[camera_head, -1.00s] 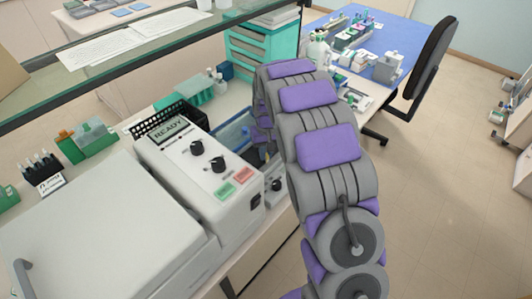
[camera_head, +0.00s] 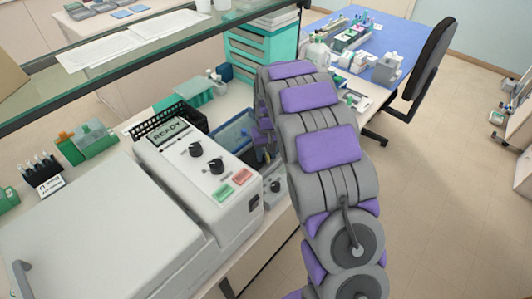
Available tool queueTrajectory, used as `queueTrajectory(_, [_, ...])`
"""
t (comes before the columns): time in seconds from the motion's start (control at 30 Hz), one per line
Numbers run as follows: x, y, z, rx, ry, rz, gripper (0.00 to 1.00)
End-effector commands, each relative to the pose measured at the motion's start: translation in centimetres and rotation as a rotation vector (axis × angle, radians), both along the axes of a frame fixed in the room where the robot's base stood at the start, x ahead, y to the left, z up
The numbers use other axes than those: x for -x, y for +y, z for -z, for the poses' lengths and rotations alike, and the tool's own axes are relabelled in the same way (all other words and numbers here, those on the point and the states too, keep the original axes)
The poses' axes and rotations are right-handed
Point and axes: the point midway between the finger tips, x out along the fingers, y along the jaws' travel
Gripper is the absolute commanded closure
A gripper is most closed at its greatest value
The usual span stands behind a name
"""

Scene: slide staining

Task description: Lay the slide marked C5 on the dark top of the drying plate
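My arm fills the middle of the head view and hides much of the bench behind it. Only a little of my gripper (camera_head: 264,145) shows, as small purple and dark parts past the arm's left edge, beside a blue-rimmed tray (camera_head: 228,134). Its fingertips are hidden, so I cannot tell if it is open or holds anything. I cannot make out the slide marked C5. I cannot pick out the drying plate or its dark top either; part of the bench there is behind my arm.
A white machine with a READY display (camera_head: 167,136) and two black knobs stands left of my arm. A black basket (camera_head: 182,116) and teal drawers (camera_head: 250,55) stand behind it. A glass shelf (camera_head: 110,74) crosses upper left.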

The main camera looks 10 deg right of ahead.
Motion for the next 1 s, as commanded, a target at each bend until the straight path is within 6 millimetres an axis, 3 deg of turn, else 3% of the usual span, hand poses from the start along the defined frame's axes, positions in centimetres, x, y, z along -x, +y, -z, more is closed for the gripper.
queueTrajectory(0.47, [0.0, 0.0, -0.6, 0.001, 0.000, 0.000, 0.60])
queueTrajectory(0.67, [-0.1, -0.1, -3.2, 0.002, -0.006, 0.000, 0.60])
queueTrajectory(1.0, [-0.1, -0.4, -9.9, 0.001, -0.001, 0.000, 0.60])
